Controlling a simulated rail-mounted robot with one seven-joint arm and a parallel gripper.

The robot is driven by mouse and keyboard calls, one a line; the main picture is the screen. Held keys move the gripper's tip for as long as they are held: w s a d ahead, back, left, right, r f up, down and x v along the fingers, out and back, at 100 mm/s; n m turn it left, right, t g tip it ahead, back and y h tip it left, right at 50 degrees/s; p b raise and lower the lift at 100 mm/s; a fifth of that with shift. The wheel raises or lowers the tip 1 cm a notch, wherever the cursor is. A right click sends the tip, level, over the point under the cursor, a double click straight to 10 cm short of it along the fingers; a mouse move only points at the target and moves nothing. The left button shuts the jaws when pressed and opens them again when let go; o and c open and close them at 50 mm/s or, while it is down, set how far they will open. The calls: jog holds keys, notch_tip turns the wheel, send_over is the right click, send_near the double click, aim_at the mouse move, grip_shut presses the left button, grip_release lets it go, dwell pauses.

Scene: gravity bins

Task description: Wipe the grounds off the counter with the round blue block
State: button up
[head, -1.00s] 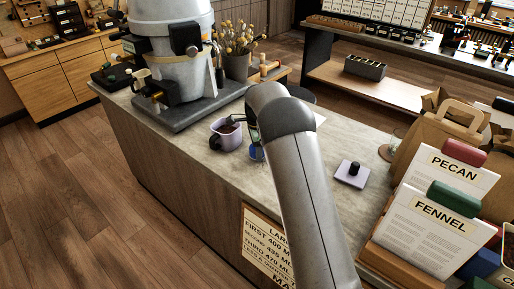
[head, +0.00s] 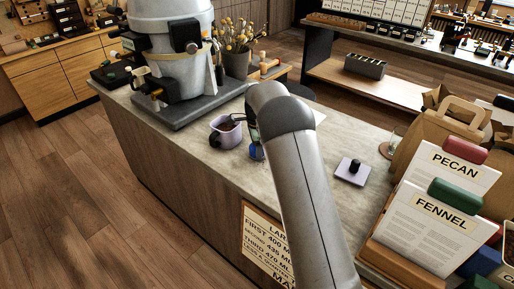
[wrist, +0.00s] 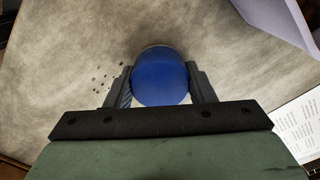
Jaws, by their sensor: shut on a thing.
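The round blue block (wrist: 160,76) is between the two fingers of my gripper (wrist: 160,88) in the wrist view, and the gripper is shut on it. In the head view a small part of the blue block (head: 257,153) shows beside my arm, low at the counter (head: 190,142). I cannot tell whether it touches the surface. The grounds (wrist: 106,77) are a scatter of small dark specks on the counter, just left of the block and the left finger in the wrist view. In the head view I cannot make out the grounds.
A grey machine (head: 175,50) stands at the counter's left end. A lilac square with a black knob (head: 353,171), a glass (head: 392,146) and a paper bag (head: 440,140) are to the right.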

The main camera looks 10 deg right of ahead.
jog(key=shift+f, duration=0.15)
jog(key=shift+s, duration=0.1)
jog(key=shift+s+d, duration=0.2)
jog(key=shift+d, duration=0.05)
jog(key=shift+s+d+b, duration=0.8)
jog(key=shift+s+d, duration=0.3)
jog(key=shift+s, duration=0.15)
jog(key=shift+s+d+b, duration=0.75)
jog(key=shift+s+d, duration=0.6)
jog(key=shift+s, duration=0.2)
